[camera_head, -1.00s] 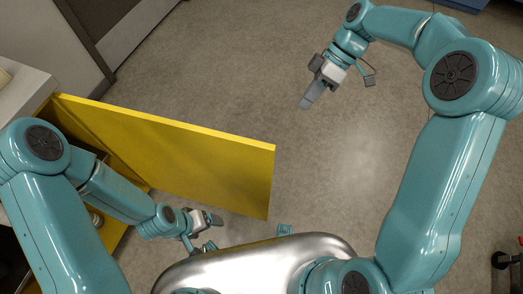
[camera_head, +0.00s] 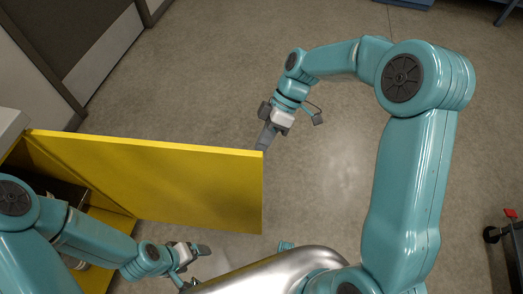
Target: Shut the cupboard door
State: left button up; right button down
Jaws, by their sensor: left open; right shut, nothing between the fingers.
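The yellow cupboard door (camera_head: 165,182) stands wide open in the head view, reaching from the cupboard (camera_head: 14,128) at the left out to the middle. My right gripper (camera_head: 265,140) is shut and empty at the door's free upper corner, on its far side. I cannot tell whether it touches the door. My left gripper (camera_head: 200,250) is open and empty, below the door on its near side. Part of the cupboard's inside shows behind my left arm, with a few items that are hard to make out.
A grey partition (camera_head: 75,50) stands at the back left. The floor (camera_head: 345,170) beyond the door and to the right is clear. A dark object with a red part (camera_head: 510,213) is at the right edge.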

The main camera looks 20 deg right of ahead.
aim_at(262, 152)
jog(key=shift+s+a+r, duration=0.1)
jog(key=shift+s+a, duration=0.25)
jog(key=shift+s, duration=0.3)
jog(key=shift+s+a, duration=0.35)
jog(key=shift+s, duration=0.25)
